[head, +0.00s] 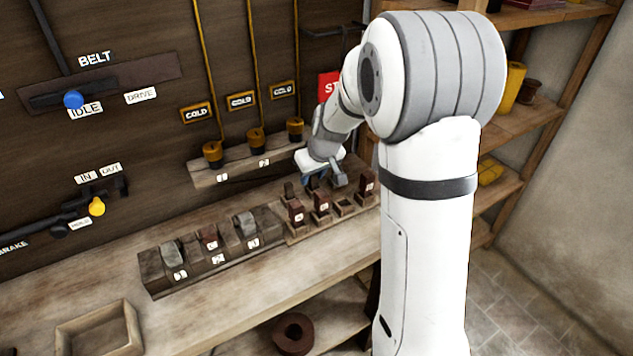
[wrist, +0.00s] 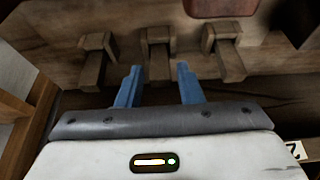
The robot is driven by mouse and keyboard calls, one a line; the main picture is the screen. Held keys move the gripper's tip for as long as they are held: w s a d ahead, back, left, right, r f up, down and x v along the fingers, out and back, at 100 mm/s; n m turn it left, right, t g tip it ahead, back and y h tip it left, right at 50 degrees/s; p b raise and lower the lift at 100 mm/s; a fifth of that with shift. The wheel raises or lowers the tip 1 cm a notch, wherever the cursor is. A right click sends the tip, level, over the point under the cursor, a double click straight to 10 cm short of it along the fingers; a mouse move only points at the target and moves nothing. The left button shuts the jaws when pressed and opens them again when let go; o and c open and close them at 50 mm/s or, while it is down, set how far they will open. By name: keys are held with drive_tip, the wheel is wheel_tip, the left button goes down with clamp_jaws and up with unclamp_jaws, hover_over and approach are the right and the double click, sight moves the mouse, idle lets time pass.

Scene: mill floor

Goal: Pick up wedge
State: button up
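My gripper (head: 315,181) is over the right-hand rack (head: 300,236) on the bench, its fingers partly hidden behind small blocks. In the wrist view its two blue fingers (wrist: 158,78) are apart, with nothing seen held between them. Three brown wooden wedge-like pieces stand in a row just beyond the fingertips: a left piece (wrist: 96,62), a middle piece (wrist: 159,60) and a right piece (wrist: 226,55). The middle piece lines up with the gap between the fingers. I cannot tell which piece is the wedge the task names.
Dark red blocks (head: 321,201) stand in the right-hand rack. A left rack (head: 155,273) holds grey and red pieces. An empty wooden tray (head: 72,344) lies at front left. Shelves (head: 520,125) stand at right.

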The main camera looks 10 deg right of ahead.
clamp_jaws()
